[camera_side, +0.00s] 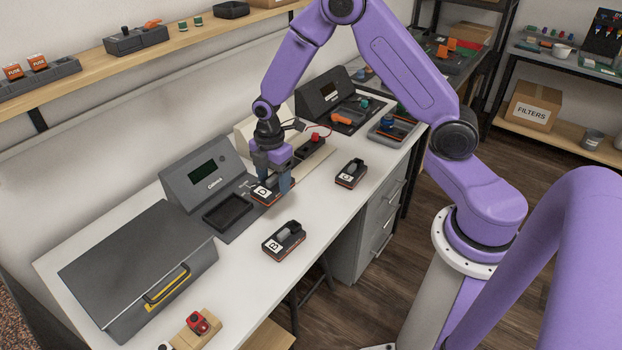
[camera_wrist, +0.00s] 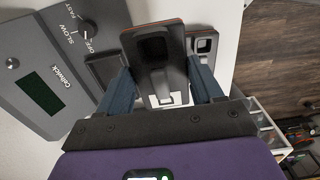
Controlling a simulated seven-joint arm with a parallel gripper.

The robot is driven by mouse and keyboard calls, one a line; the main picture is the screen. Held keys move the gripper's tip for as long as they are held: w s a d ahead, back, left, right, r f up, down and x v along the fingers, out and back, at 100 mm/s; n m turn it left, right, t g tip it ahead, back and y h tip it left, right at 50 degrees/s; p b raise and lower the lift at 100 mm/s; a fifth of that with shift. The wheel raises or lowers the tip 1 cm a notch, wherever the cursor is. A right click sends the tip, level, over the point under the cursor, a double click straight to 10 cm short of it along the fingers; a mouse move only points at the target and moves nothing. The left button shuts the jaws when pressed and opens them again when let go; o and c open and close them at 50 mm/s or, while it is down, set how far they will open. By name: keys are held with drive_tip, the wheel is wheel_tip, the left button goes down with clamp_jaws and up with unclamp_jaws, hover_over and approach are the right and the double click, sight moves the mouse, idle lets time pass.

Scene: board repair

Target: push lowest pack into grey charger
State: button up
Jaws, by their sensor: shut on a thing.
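My gripper (camera_side: 275,186) is shut on a dark pack (camera_side: 263,194) with an orange edge and a white label. In the wrist view the same pack (camera_wrist: 158,50) sits between both fingers. The grey charger (camera_side: 205,172), marked Cellwick, stands against the wall just left of it; its dark display (camera_wrist: 38,92) and knob show in the wrist view. The charger's dark bay (camera_side: 228,212) is empty, beside the held pack. A pack labelled B (camera_side: 284,241) lies nearer the front. A third pack (camera_side: 350,173) lies to the right; its letter is unclear. The packs' charge levels are unreadable.
A large grey lidded case (camera_side: 135,262) fills the left of the bench. A darker device (camera_side: 325,98) and a tray (camera_side: 393,128) stand at the back. A red-and-black item (camera_side: 312,146) lies behind my gripper. The bench between the packs is clear.

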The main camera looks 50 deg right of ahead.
drive_tip(key=w+a+f, duration=0.2)
drive_tip(key=w+a, duration=0.5)
drive_tip(key=w, duration=0.5)
drive_tip(key=shift+d+f, duration=0.2)
drive_tip(key=shift+f, duration=2.55)
drive_tip(key=shift+f, duration=1)
idle(0.8)
drive_tip(key=o, duration=1.2)
drive_tip(key=shift+o, duration=0.2)
drive_tip(key=shift+r, duration=1.5)
